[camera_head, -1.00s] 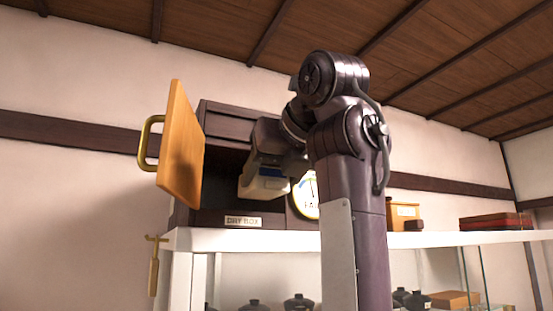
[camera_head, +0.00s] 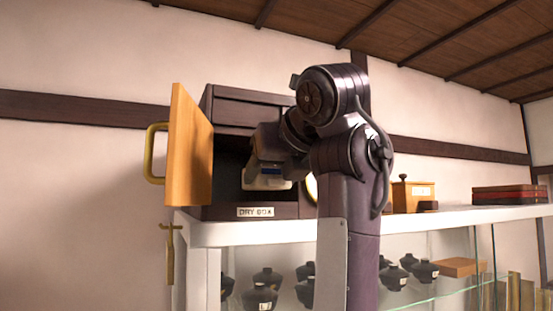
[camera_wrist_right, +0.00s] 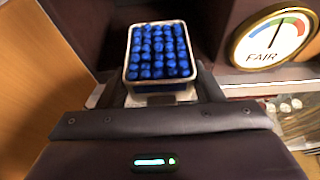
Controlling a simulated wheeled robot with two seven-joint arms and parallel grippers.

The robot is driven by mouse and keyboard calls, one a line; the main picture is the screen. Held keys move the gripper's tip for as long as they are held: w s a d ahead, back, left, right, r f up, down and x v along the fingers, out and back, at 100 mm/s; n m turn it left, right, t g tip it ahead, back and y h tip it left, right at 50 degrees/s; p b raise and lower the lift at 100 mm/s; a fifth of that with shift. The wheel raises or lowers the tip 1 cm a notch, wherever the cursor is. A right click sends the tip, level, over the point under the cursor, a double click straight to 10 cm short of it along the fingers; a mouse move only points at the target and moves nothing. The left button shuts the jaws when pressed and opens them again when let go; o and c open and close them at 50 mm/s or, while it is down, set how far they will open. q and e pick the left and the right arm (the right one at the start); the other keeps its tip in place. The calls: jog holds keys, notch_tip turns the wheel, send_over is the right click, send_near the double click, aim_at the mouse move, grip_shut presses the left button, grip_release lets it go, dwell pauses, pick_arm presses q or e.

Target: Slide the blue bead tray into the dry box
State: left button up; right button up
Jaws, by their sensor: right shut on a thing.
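The blue bead tray (camera_wrist_right: 135,52) is a pale-rimmed tray filled with rows of blue beads in the right wrist view. My right gripper (camera_wrist_right: 160,92) is shut on its near end. In the head view my right gripper (camera_head: 268,178) is at the opening of the dry box, with a pale edge and some blue showing below it. The dry box (camera_head: 240,108) is a dark cabinet with a label below its open compartment. Its orange door (camera_head: 188,150) stands open on the left. My arm hides the box's right side. My left gripper is out of view.
The box stands on a white shelf (camera_head: 225,232). A round FAIR gauge (camera_wrist_right: 272,38) is right of the opening. A small orange box (camera_head: 408,194) and red-black boxes (camera_head: 510,195) stand farther right. Dark lidded pots (camera_head: 260,296) are below.

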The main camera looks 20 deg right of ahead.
jog(key=shift+w+r+p, duration=0.15)
jog(key=shift+w+p, duration=0.25)
jog(key=shift+p, duration=0.6)
jog(key=shift+w, duration=0.25)
jog(key=shift+w+a+p, duration=0.15)
jog(key=shift+w+p, duration=0.5)
jog(key=shift+w, duration=0.4)
jog(key=shift+w+a+p, duration=0.1)
jog(key=shift+w+p, duration=0.5)
jog(key=shift+w, duration=0.4)
jog(key=shift+w+f, duration=0.2)
jog(key=shift+w, duration=0.1)
jog(key=shift+w+a, duration=0.2)
jog(key=shift+w, duration=0.85)
jog(key=shift+w+a, duration=0.15)
jog(key=shift+w, duration=0.85)
jog(key=shift+f+b, duration=0.95)
jog(key=shift+f, duration=0.05)
jog(key=o, duration=1.1)
